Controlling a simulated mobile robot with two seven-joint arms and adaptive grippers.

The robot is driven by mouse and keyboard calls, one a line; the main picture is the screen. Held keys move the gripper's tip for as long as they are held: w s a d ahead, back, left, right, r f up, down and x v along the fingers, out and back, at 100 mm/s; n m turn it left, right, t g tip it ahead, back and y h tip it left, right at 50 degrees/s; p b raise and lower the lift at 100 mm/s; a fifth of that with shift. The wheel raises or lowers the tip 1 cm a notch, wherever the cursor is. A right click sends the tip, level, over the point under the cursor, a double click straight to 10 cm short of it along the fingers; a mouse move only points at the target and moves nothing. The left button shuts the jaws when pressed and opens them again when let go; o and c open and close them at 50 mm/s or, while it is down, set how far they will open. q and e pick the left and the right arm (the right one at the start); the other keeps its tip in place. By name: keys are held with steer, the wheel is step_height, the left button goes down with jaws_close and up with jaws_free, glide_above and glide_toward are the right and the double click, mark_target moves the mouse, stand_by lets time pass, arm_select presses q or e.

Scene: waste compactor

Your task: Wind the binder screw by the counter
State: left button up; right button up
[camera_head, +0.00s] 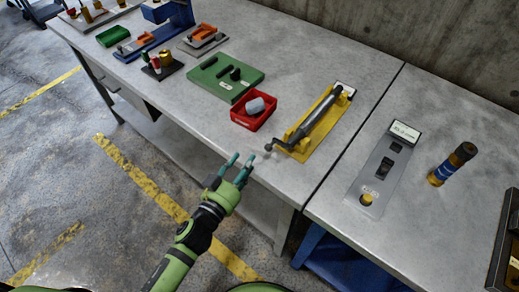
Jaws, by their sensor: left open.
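A yellow fixture (301,146) with a long dark grey cylinder or screw (320,113) lies on the grey counter near its right end. A small crank handle with a round knob (268,147) sticks out of its near end towards the counter's front edge. My left gripper (240,161) is just in front of that edge, left of the knob and apart from it. Its two teal fingers are open with nothing between them. My right gripper is not in view.
A red bin (249,121) with a grey piece stands left of the fixture, beside a green board (225,77). A second table (429,228) on the right carries a grey switch panel (380,174) and a dark-and-gold cylinder (452,164). The counter's front edge lies close to my gripper.

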mark_target(267, 149)
arm_select(q)
steer(key=w+d, duration=0.1)
steer(key=d, duration=0.1)
steer(key=w+d+m+h, duration=0.1)
steer(key=w+d, duration=0.1)
steer(key=w+d+h+p, duration=0.1)
steer(key=w+d, duration=0.1)
steer(key=shift+w+d+r+m, duration=0.15)
steer(key=shift+w+r+m, duration=0.05)
steer(key=shift+r+m, duration=0.1)
steer(key=shift+c, duration=0.4)
jaws_close()
